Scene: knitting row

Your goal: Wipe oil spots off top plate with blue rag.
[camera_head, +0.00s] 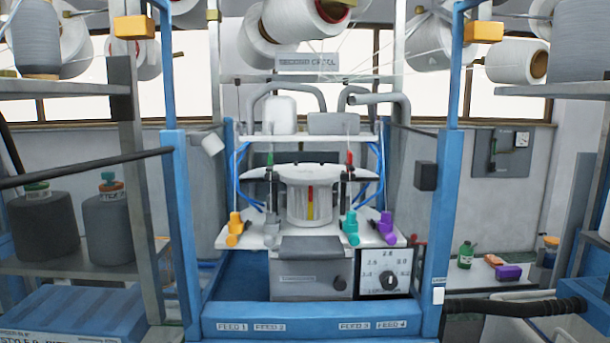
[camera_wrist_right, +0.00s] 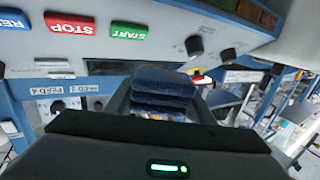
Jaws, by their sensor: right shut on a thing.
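A dark blue folded rag (camera_wrist_right: 165,85) shows in the right wrist view. My right gripper (camera_wrist_right: 160,104) is shut on it, with the rag's folded layers reaching past the fingers. A control panel with coloured buttons lies beyond it; I cannot tell whether the rag touches anything. In the head view, the knitting machine stands in the centre, with a white upper plate (camera_head: 352,139) under the grey pipes and a white lower plate (camera_head: 262,241) around the cylinder. I cannot make out oil spots on either. My left gripper is not in view.
Blue frame posts (camera_head: 174,200) flank the machine. Yarn cones (camera_head: 295,18) hang overhead. Orange (camera_head: 236,226), teal (camera_head: 351,226) and purple (camera_head: 386,226) feeders stand on the lower plate. A green bottle (camera_head: 465,254) stands on a shelf at the right.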

